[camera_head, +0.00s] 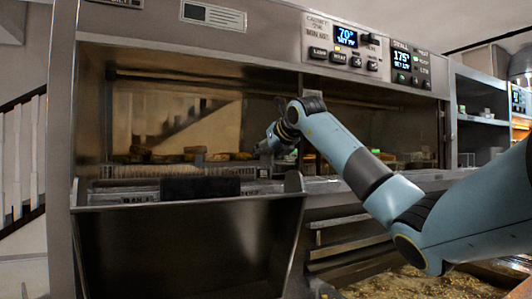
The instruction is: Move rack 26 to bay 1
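My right gripper (267,147) is inside the opening of the steel cabinet, at the end of the pale blue arm that comes in from the right. It is small and dark, and I cannot tell whether its fingers are open or shut. Just below and left of it, a low row of brownish pieces (195,157) sits behind thin wire-like bars. My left gripper is not in view.
A steel bin-like front (185,245) with a black block (200,188) on its upper edge juts out below the opening. A display panel (346,37) is above. Frying trays with crumbs (420,285) are at lower right. Shelves (482,118) stand at the far right.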

